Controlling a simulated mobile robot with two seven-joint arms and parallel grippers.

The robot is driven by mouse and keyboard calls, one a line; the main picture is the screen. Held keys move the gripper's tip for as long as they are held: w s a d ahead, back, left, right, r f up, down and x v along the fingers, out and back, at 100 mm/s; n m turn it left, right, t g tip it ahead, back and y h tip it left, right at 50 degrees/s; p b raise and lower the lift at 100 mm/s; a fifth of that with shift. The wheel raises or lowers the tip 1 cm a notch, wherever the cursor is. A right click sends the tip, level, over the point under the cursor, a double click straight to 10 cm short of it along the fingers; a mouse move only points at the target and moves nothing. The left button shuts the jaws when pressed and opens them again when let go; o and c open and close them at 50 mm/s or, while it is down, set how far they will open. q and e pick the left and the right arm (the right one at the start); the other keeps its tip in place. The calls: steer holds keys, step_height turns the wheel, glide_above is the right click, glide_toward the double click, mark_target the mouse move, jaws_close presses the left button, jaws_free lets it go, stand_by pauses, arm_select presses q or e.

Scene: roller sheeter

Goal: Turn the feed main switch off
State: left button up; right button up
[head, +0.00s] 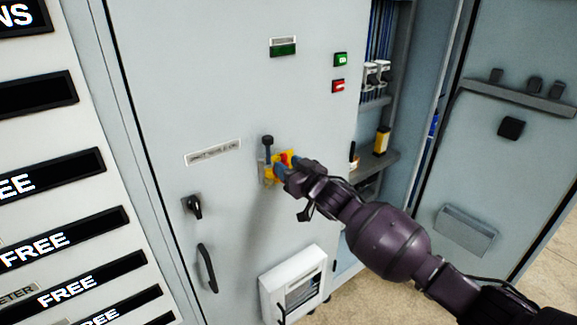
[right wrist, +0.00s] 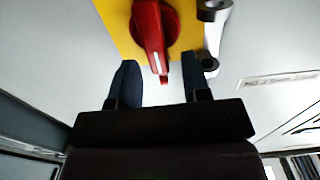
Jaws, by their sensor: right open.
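The feed main switch (head: 284,158) is a red rotary handle on a yellow plate (head: 270,174), mounted on the grey cabinet door. In the right wrist view the red handle (right wrist: 153,35) has a white mark near its tip. My right gripper (head: 279,170) is at the switch, and its arm hides part of the plate. In the right wrist view my right gripper's two dark blue fingers (right wrist: 157,82) stand apart, with the handle's tip between them. I cannot tell whether they touch it. My left gripper is not in view.
A dark lever (head: 267,141) stands just left of the plate. A black rotary knob (head: 194,206) and door handle (head: 207,268) are lower left. A white box (head: 293,284) juts out below. Green (head: 340,59) and red (head: 338,86) buttons are upper right, beside an open compartment.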

steer(key=shift+w+a, duration=0.1)
steer(key=shift+a, duration=0.05)
jaws_close()
